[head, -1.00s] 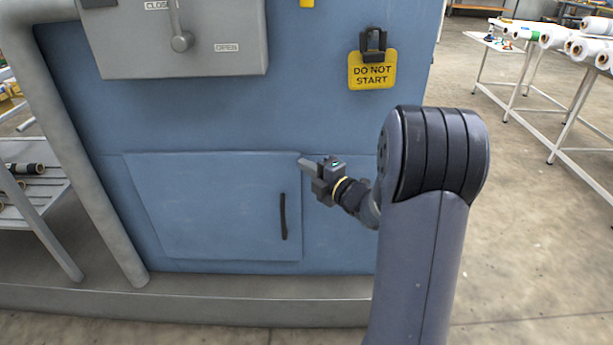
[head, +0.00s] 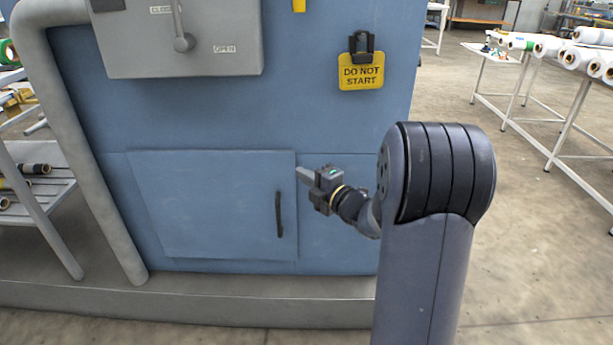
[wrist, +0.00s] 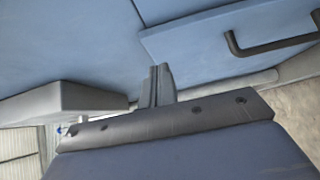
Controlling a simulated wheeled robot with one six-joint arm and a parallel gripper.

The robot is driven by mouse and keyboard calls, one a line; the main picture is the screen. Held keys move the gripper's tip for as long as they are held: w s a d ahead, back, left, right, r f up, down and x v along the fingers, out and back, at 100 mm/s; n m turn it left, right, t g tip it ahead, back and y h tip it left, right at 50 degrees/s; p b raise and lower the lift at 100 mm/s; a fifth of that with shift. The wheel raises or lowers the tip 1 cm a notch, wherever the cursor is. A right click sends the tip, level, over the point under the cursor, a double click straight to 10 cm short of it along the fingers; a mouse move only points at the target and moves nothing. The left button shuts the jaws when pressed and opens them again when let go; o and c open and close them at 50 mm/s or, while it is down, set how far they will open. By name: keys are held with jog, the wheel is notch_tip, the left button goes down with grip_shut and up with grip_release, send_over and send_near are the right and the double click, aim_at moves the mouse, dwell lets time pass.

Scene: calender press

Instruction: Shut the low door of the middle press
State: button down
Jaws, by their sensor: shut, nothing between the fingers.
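The low blue door (head: 210,205) is in the lower front of the blue press (head: 230,110), with a dark upright handle (head: 279,214) near its right edge. In the wrist view the door (wrist: 200,45) and its handle (wrist: 270,42) are at the upper right. The door's edge shows some thickness there; I cannot tell if it is fully flush. My gripper (head: 302,173) is by the door's upper right corner, shut and empty. Its fingers (wrist: 160,86) also show in the wrist view. Whether the tips touch the door is unclear.
A grey lever box (head: 180,45) and a yellow "DO NOT START" tag (head: 361,71) are above. A thick grey pipe (head: 80,150) runs down the left. A grey plinth (head: 200,298) lies along the foot. Floor at the right is open, before a table of rolls (head: 545,60).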

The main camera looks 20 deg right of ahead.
jog(key=p+v, duration=0.1)
jog(key=v, duration=0.7)
jog(key=shift+s+d, duration=0.15)
jog(key=shift+d, duration=0.15)
